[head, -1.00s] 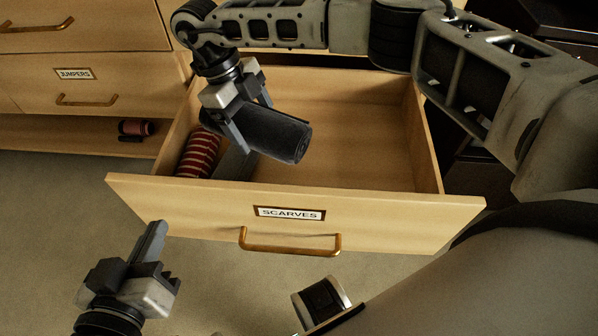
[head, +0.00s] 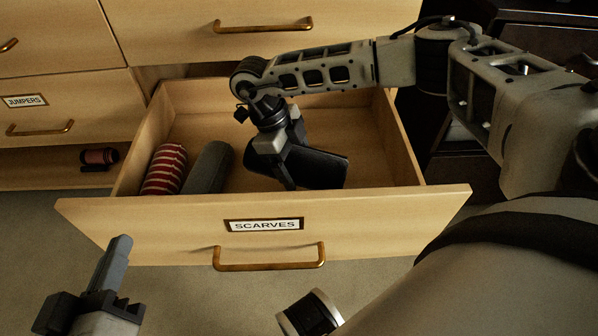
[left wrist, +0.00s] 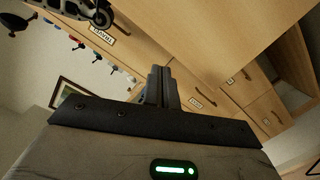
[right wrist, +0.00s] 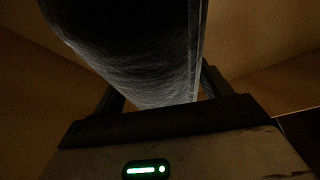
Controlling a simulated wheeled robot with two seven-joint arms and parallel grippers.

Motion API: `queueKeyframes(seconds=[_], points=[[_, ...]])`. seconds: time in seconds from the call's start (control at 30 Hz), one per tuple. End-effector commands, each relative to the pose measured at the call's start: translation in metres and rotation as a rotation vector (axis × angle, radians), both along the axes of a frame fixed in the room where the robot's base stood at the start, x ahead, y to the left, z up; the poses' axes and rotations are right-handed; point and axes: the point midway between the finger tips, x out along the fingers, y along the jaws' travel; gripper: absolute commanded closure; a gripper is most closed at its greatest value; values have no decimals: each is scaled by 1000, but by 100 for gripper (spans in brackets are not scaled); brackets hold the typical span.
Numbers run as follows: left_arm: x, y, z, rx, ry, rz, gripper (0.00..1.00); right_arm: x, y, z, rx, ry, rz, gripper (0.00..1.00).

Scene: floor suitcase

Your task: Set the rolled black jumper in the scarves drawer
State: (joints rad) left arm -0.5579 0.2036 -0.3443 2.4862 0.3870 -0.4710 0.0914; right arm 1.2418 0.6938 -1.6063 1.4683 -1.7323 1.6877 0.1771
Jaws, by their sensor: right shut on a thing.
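The rolled black jumper (head: 318,168) is inside the open scarves drawer (head: 355,205), low in its middle. My right gripper (head: 290,172) is shut on the jumper's left part. In the right wrist view the jumper (right wrist: 140,50) fills the space between the fingers; whether it touches the drawer floor I cannot tell. My left gripper (head: 115,255) is outside, in front of the drawer's left end. Its fingers look close together in the left wrist view (left wrist: 160,85), with nothing held.
A red striped roll (head: 165,168) and a grey roll (head: 208,168) lie side by side at the drawer's left. The drawer's right part is bare. The jumpers drawer (head: 70,105) is shut. A dark red roll (head: 98,157) lies on the low shelf.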

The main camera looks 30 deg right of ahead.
Motion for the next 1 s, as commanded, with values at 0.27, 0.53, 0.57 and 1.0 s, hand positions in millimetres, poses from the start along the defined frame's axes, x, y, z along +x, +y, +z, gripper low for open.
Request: queueKeyframes(seconds=[0.27, 0.53, 0.57, 1.0], points=[[3, -1, 5, -56, -65, 0, 100, -3, -7, -36, -2, 1, -2, 57], [11, 2, 23, -24, -168, 10, 100, -3, -7, -38, -1, 0, -2, 57], [11, 2, 23, -24, -168, 10, 100, -3, -7, -39, -1, 0, -2, 15], [10, 1, 24, -28, -151, 4, 100, -1, -5, -31, -1, 0, -2, 1]])
